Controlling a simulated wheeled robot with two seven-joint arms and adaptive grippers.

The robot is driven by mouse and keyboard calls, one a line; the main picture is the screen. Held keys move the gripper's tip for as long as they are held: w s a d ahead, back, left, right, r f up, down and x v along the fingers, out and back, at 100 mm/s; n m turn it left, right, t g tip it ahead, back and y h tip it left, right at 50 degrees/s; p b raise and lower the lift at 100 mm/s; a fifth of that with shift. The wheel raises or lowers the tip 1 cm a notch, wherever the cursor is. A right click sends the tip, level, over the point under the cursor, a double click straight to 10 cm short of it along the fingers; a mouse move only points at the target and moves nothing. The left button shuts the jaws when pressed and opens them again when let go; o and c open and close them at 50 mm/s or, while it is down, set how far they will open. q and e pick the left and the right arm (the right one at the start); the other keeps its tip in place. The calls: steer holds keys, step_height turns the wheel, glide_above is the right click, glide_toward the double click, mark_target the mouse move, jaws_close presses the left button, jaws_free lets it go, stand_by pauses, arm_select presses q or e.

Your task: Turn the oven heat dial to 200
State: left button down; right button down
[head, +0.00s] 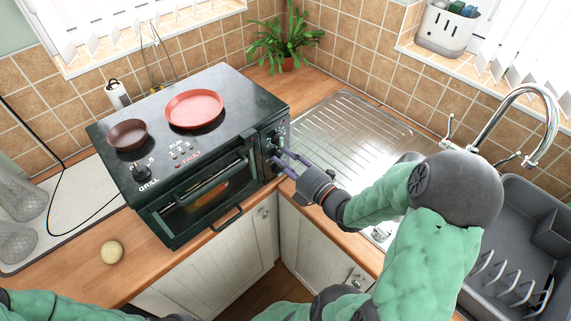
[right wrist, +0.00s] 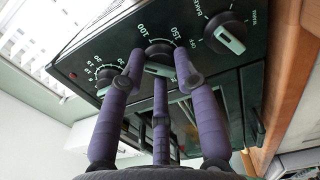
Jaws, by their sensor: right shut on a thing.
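The black oven (head: 165,185) stands on the wooden counter, its control panel facing the sink. In the right wrist view the heat dial (right wrist: 158,48) is the middle knob on the panel (right wrist: 88,55), with 100 and 150 readable around its top. The 200 mark and the pointer's exact reading cannot be made out. My right gripper (head: 279,160) is at the panel, its purple fingers shut around this dial; they also show in the right wrist view (right wrist: 160,66). The fingers partly cover the dial. My left gripper is out of view.
A timer knob (right wrist: 106,76) and a mode knob (right wrist: 226,34) flank the heat dial closely. A red pan (head: 195,109) and a brown one (head: 127,134) sit on the oven top. The metal sink drainer (head: 345,120) lies to the right.

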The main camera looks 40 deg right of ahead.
steer(key=m+b, duration=0.1)
steer(key=m, duration=0.3)
steer(key=shift+d+m, duration=0.1)
steer(key=shift+m, duration=0.3)
steer(key=m, duration=0.3)
steer(key=shift+m, duration=0.3)
steer(key=m, duration=0.4)
steer(key=shift+m, duration=0.3)
steer(key=m+p, duration=0.1)
steer(key=m, duration=0.2)
steer(key=shift+m, duration=0.3)
steer(key=m+p, duration=0.2)
steer(key=m, duration=0.2)
steer(key=shift+f+m, duration=0.1)
steer(key=shift+m, duration=0.2)
steer(key=m+p, duration=0.2)
steer(key=m, duration=0.1)
steer(key=shift+a+m+p, duration=0.2)
steer(key=shift+m+p, duration=0.1)
steer(key=shift+s+a+f+m+p, duration=0.1)
steer(key=shift+m+p, duration=1.15)
steer(key=shift+m, duration=0.65)
steer(key=shift+a+m+p, duration=0.1)
steer(key=shift+m+p, duration=1.1)
steer(key=shift+m, duration=0.7)
